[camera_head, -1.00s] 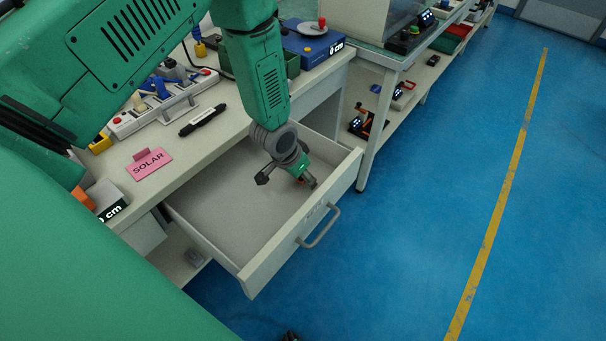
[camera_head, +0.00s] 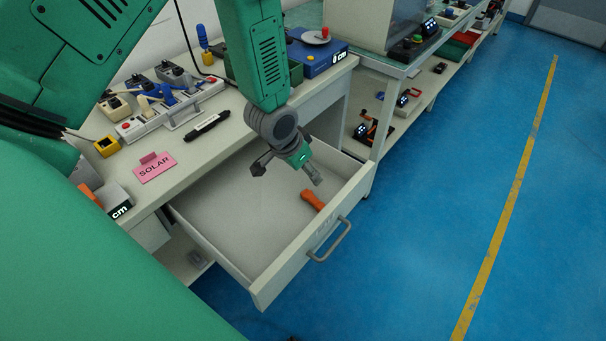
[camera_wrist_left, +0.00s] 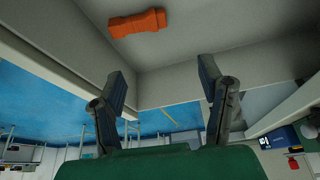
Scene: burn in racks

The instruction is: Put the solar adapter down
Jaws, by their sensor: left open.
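An orange piece (camera_head: 313,200), which I take to be the solar adapter, lies on the floor of the open drawer (camera_head: 237,211), near its front wall. It also shows whole in the left wrist view (camera_wrist_left: 137,22), lying on the pale drawer floor. My left gripper (camera_head: 316,178) is above the drawer, just behind and above the orange piece and apart from it. In the left wrist view its two dark fingers (camera_wrist_left: 167,88) are spread with nothing between them. My right gripper is not in view.
A pink SOLAR sign (camera_head: 155,167) stands on the workbench (camera_head: 193,159), beside a black marker-like tool (camera_head: 207,124). A power strip (camera_head: 168,110) and a blue box (camera_head: 316,57) are farther back. The drawer's front wall and handle (camera_head: 330,240) stick out over open blue floor.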

